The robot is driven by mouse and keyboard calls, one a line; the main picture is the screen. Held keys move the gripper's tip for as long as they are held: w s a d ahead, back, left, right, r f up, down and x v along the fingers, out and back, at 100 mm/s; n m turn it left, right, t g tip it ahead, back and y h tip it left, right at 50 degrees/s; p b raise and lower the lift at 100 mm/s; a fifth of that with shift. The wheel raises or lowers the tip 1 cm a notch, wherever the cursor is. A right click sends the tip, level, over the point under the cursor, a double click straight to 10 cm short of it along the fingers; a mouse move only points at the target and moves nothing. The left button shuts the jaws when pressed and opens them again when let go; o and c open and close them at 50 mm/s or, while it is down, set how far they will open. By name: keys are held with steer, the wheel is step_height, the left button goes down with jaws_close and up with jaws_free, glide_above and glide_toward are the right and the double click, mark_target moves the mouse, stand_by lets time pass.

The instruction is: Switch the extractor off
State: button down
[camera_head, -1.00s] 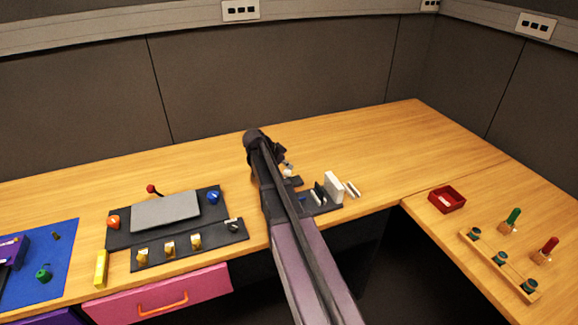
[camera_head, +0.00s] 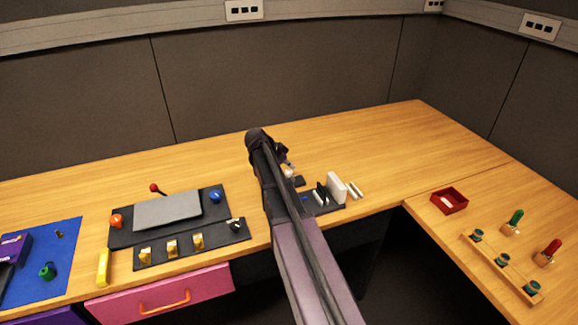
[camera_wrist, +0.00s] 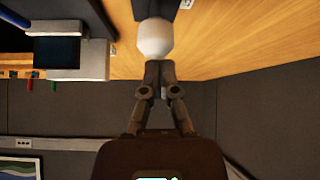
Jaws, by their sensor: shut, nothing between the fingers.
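My gripper (camera_wrist: 158,66) is shut and empty in the wrist view. Its fingertips are at the lower edge of a white ball (camera_wrist: 155,36); I cannot tell whether they touch it. The ball stands by a dark panel (camera_wrist: 158,8). In the head view my arm hides most of this panel (camera_head: 325,209), and the white ball (camera_head: 288,172) shows just right of the arm. I cannot tell which control belongs to the extractor, and no label is readable.
A white block (camera_head: 337,187) stands upright right of my arm. To the left are a dark board with a grey plate (camera_head: 167,210), a red-tipped lever (camera_head: 153,188) and a strip with yellow switches (camera_head: 172,248). A red tray (camera_head: 450,201) is at right.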

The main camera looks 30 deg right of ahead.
steer(key=d+r+p+v, duration=0.1)
steer(key=p+v, duration=0.6)
steer(key=v, duration=0.2)
steer(key=shift+p, duration=0.35)
steer(key=shift+w+r, duration=0.1)
stand_by(0.5)
steer(key=s+a+f+n+y, duration=0.2)
steer(key=s+a+n+y, duration=0.2)
steer(key=s+a+n, duration=0.5)
steer(key=s+a+f+n+y, duration=0.2)
steer(key=s+a+n+y, duration=0.2)
steer(key=s+a+n, duration=0.4)
steer(key=s+a, duration=0.4)
steer(key=shift+s+a+f+n+t, duration=0.2)
steer(key=shift+s+f+n+t, duration=0.1)
steer(key=shift+n, duration=0.1)
